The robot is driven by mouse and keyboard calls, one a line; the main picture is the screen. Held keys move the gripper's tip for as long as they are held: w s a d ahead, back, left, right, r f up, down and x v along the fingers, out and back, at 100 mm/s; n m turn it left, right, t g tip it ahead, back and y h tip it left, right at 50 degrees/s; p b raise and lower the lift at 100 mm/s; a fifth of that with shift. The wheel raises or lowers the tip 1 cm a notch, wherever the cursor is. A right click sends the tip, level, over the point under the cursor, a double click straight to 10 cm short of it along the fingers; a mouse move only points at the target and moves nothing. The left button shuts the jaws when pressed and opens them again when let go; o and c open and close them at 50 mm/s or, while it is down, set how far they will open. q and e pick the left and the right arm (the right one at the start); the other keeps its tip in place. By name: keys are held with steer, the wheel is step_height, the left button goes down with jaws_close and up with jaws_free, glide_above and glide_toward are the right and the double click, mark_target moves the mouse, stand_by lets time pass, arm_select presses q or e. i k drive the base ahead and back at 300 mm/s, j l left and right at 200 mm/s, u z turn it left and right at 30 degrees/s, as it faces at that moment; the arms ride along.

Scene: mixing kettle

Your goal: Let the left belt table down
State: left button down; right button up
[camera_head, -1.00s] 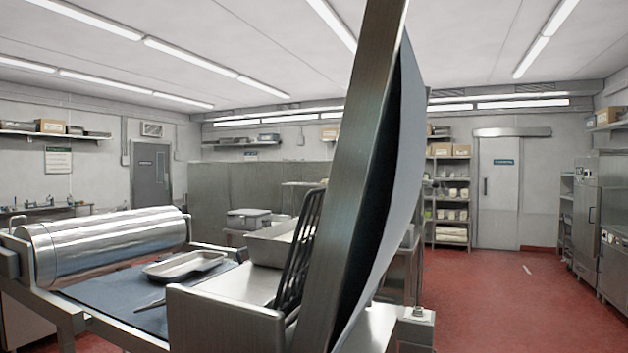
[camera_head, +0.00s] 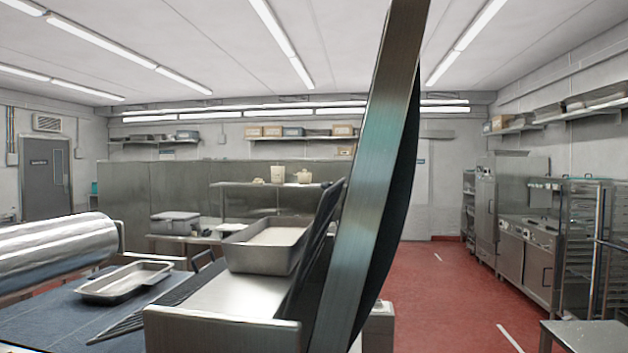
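A belt table (camera_head: 365,190) stands folded up, tilted steeply, in the middle of the view. It shows edge-on as a long metal side rail, with its dark belt bulging on the right side. Its top runs out of the picture. A black slatted guard (camera_head: 312,250) leans beside it on the left. A metal machine body (camera_head: 225,325) is at its foot. To the left a flat blue belt (camera_head: 50,318) lies level under a large shiny roller (camera_head: 55,250). Neither of my grippers is in view.
A shallow metal tray (camera_head: 125,281) lies on the blue belt. A deeper pan (camera_head: 265,248) sits on top of the machine. Red floor (camera_head: 450,290) is open on the right. A steel table corner (camera_head: 585,338) and racks (camera_head: 585,245) stand at the far right.

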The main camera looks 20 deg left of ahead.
mark_target(373, 215)
steer(key=k+j+z, duration=0.5)
steer(key=k+j, duration=0.35)
steer(key=k+l, duration=0.05)
